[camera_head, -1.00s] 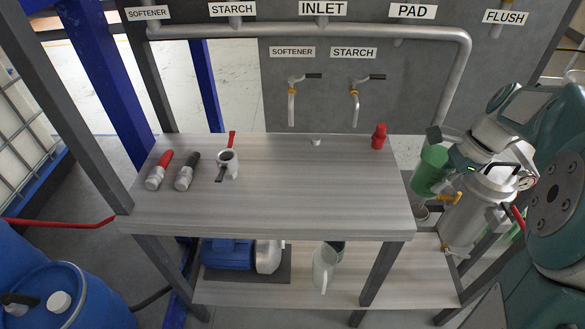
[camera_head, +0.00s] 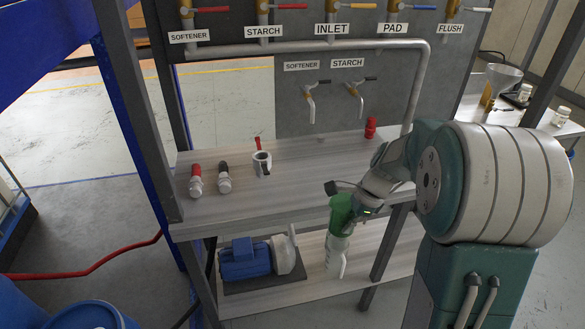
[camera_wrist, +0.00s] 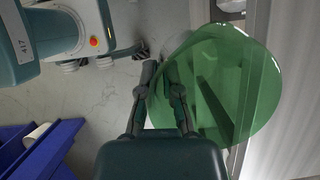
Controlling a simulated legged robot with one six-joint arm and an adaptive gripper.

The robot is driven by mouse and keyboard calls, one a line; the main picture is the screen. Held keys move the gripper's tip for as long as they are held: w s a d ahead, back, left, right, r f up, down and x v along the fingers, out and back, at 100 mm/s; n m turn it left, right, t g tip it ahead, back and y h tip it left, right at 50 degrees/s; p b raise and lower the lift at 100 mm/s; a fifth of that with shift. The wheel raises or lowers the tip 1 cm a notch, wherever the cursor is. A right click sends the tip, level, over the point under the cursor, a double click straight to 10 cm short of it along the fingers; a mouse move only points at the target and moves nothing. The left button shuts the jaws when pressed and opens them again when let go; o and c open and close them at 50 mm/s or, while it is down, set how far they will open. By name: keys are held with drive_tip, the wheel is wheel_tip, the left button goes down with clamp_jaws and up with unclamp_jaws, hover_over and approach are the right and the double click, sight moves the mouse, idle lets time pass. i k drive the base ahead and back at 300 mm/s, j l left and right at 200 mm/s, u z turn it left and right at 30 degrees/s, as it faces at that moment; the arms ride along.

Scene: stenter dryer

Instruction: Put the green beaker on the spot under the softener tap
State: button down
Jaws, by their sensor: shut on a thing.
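The green beaker (camera_head: 340,213) is in my gripper (camera_head: 347,202), in front of the front edge of the table in the head view. My gripper is shut on its wall, and the beaker (camera_wrist: 220,85) fills the right of the wrist view. The softener tap (camera_head: 310,100) is on the grey panel behind the table, under the lower "SOFTENER" label, left of the starch tap (camera_head: 353,97). The beaker is apart from the tap, in front of and below it. The spot under the tap is too small to make out.
On the tabletop (camera_head: 290,190) stand a red-topped fitting (camera_head: 196,180), a black-topped fitting (camera_head: 224,177), a white valve piece (camera_head: 262,163) and a red object (camera_head: 370,128). The tabletop's middle is clear. A blue pump (camera_head: 247,260) and clear jug (camera_head: 337,257) are on the lower shelf.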

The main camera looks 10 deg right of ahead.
sight(310, 158)
drive_tip(key=i+l, duration=0.2)
drive_tip(key=i, duration=0.3)
drive_tip(key=i+l+u, duration=0.1)
drive_tip(key=i, duration=0.35)
